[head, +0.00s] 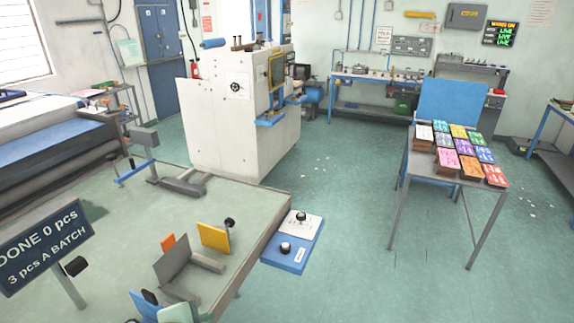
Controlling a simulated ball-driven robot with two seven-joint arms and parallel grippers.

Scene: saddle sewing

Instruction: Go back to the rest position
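Neither of my grippers shows in the head view, and no arm of mine can be made out. A grey-green work table (130,215) fills the lower left. On it stands a fixture of grey angled plates (178,268), with a yellow plate (214,237) and a small orange plate (168,242) behind it. Blue (143,306) and pale green pieces (178,313) are cut off by the bottom edge. I see no saddle that I can make out.
A blue and white control box (291,250) juts from the table's right edge. A dark sign (42,245) reads "DONE 0 pcs, 3 pcs A BATCH". A large white machine (225,125) stands behind. A stand (420,195) holds coloured stacks at right. The floor between is clear.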

